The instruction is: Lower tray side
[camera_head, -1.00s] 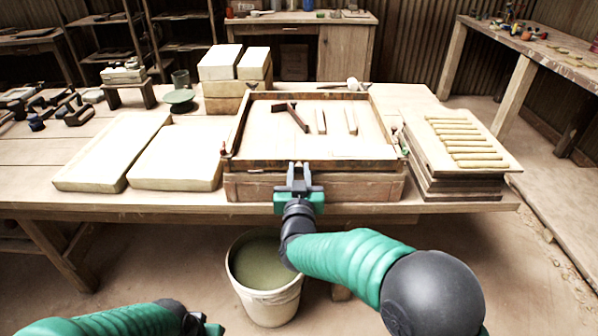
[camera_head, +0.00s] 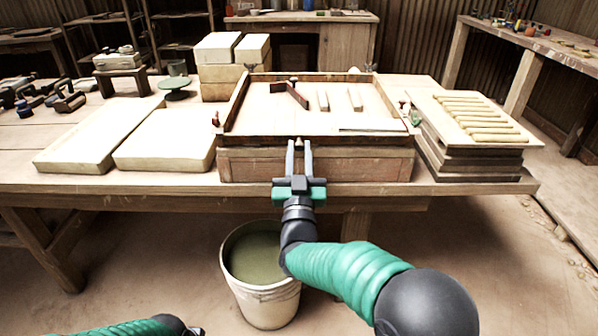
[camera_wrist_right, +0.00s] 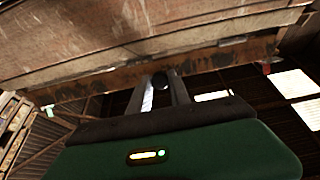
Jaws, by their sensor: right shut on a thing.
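The wooden tray (camera_head: 236,105) stands on a thick wooden base (camera_head: 245,165) at the front of the bench. Its front tray side (camera_head: 250,140) is a low dark-edged strip, which looks upright. My right gripper (camera_head: 299,145) reaches it from the front, at the middle. Its fingers are shut on a small knob (camera_wrist_right: 160,80) at that side, dark and round in the right wrist view. The right wrist view shows the worn wood (camera_wrist_right: 150,45) just above the fingers. My left gripper (camera_head: 194,331) only just shows at the bottom edge; its fingers cannot be made out.
Two pale slabs (camera_head: 165,152) lie left of the tray. A board with several rolled strips (camera_head: 478,118) lies on a stack at right. Inside the tray are a dark tool (camera_head: 290,93) and light wooden pieces. A bucket (camera_head: 262,300) stands below my right gripper.

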